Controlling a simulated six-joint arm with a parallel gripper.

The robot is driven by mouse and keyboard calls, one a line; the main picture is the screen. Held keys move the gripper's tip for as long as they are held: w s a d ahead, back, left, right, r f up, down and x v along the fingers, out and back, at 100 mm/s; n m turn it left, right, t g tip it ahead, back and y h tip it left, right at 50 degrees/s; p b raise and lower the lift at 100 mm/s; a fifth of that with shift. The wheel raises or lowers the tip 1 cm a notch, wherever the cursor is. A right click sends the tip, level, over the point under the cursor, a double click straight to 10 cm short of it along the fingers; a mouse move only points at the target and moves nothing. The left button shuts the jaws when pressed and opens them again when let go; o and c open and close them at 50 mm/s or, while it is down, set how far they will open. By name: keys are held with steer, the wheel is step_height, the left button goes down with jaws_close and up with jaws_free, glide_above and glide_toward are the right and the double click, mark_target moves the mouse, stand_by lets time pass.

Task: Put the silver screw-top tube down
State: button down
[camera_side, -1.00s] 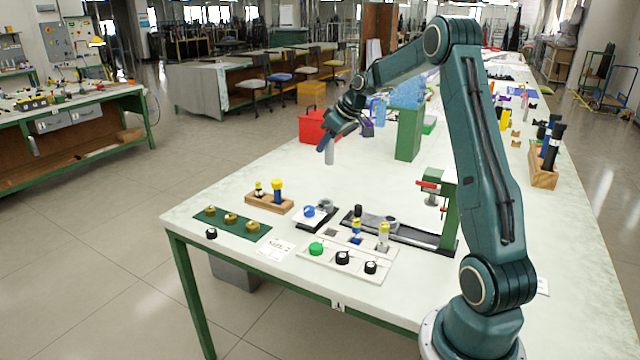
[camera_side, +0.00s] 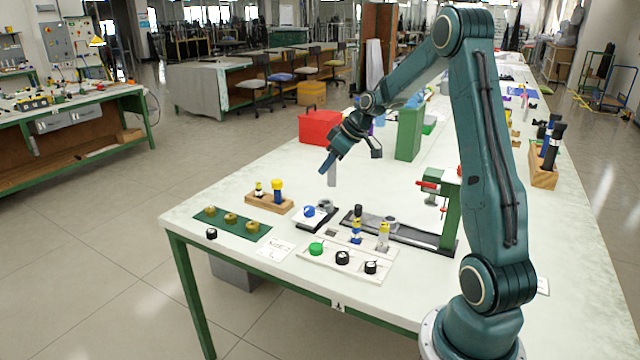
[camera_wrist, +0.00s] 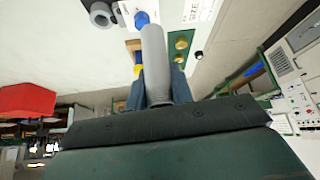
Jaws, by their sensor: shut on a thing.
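The silver tube (camera_side: 332,174) hangs roughly upright below my gripper (camera_side: 327,165), over the table area behind the wooden block. I cannot tell whether its lower end touches the table. My gripper is shut on it. In the wrist view the tube (camera_wrist: 155,60) appears as a plain grey cylinder between my two fingers (camera_wrist: 157,88). The fingers cover part of its sides, and I cannot make out a screw top.
A wooden block (camera_side: 258,203) with yellow-topped pieces stands nearer the front. A green mat (camera_side: 215,214) with brass rings, a white rack (camera_side: 325,262) and a green press (camera_side: 450,225) are close by. A red box (camera_side: 318,128) stands behind.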

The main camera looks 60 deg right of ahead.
step_height(320, 180, down, 12)
steer(key=shift+f, duration=0.15)
steer(key=shift+f, duration=0.1)
steer(key=shift+f, duration=2.05)
steer(key=shift+f, duration=0.1)
steer(key=c, duration=1.2)
jaws_free()
steer(key=shift+c, duration=0.2)
steer(key=shift+v, duration=0.8)
steer(key=a+v, duration=0.1)
steer(key=v, duration=0.9)
steer(key=shift+d+r, duration=0.3)
steer(key=shift+d, duration=0.15)
